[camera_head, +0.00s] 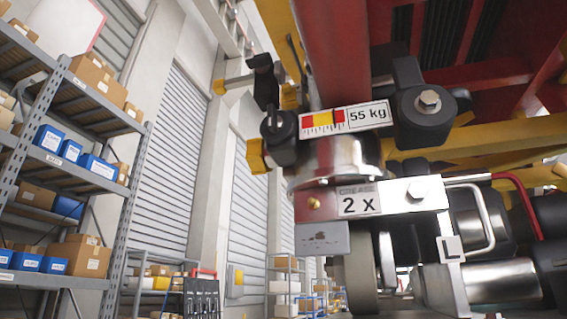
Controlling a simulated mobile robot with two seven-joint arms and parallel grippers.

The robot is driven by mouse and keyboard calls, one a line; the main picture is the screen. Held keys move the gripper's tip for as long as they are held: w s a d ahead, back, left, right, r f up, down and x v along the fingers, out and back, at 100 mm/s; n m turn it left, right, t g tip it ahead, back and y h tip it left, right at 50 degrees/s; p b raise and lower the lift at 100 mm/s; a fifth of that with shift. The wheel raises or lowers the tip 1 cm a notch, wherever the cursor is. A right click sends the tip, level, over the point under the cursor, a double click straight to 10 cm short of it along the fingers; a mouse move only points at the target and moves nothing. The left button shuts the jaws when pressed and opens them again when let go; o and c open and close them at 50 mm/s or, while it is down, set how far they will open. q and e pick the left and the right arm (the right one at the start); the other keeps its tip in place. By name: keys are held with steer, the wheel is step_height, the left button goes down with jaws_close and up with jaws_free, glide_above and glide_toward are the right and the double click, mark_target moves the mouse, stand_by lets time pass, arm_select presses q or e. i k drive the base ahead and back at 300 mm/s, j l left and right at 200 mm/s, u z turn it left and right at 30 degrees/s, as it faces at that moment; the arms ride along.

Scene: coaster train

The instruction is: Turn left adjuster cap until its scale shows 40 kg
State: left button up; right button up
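A scale label (345,120) with yellow and red blocks above tick marks reads 55 kg. It sits at the lower end of a thick red tube. A silver round collar (338,160) is just below it, above a metal block with a "2 X" plate (359,199). I cannot tell for sure which part is the left adjuster cap. A white tag marked L (450,248) is at the lower right on a metal bracket. I see neither of my grippers in the head view.
Black bolted blocks (424,103) and yellow beams crowd the right side. A white bent handle (483,225) stands out near the L tag. Shelves with boxes (72,160) stand far off on the left, with open space before them.

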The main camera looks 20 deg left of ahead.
mark_target(254, 157)
steer(key=j+z, duration=0.1)
steer(key=j, duration=0.25)
steer(key=k+j, duration=0.15)
steer(key=j, duration=0.25)
steer(key=k+j+z, duration=0.15)
steer(key=j, duration=0.55)
steer(key=k+j+z, duration=0.15)
steer(key=j, duration=0.2)
